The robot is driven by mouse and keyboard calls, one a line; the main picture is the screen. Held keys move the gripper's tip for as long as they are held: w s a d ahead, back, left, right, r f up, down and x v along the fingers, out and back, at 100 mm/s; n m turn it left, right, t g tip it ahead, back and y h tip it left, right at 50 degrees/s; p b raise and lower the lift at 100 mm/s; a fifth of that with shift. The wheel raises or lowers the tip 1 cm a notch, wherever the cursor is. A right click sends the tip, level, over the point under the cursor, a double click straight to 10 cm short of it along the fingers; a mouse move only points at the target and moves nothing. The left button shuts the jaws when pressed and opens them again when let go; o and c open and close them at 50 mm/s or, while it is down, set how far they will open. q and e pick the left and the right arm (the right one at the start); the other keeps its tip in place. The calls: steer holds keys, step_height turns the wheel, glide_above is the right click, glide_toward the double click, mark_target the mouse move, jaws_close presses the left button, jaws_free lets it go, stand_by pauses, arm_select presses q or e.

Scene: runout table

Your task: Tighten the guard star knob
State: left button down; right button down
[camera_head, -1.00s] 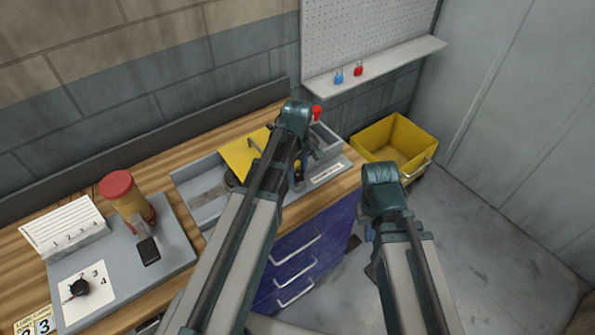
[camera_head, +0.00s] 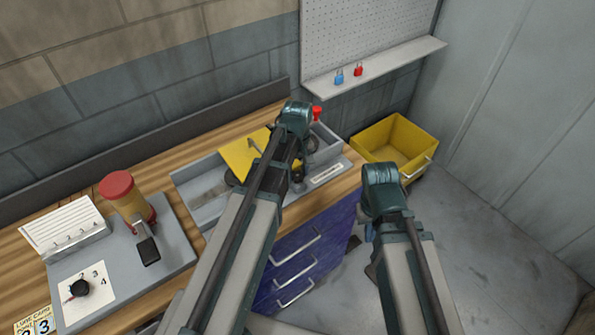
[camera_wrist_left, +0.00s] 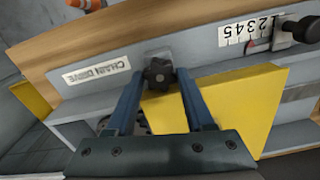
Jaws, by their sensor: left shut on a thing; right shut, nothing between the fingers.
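The guard star knob (camera_wrist_left: 159,74) is black and lobed. It sits at the edge of the yellow guard (camera_wrist_left: 228,98), beside the "CHAIN DRIVE" label. In the left wrist view, the blue fingers of my left gripper (camera_wrist_left: 158,80) are on both sides of the knob and shut on it. In the head view, my left arm hides the knob and most of that gripper; the yellow guard (camera_head: 243,155) shows beside the arm. My right gripper (camera_head: 371,272) is mostly hidden behind its own arm, to the right of the blue drawers, shut and empty.
A red button (camera_head: 316,112) stands behind my left arm. A yellow bin (camera_head: 395,148) is at right. Padlocks (camera_head: 358,70) sit on the wall shelf.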

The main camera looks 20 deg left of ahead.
arm_select(q)
steer(key=shift+m, duration=1)
steer(key=shift+c, duration=1.4)
jaws_free()
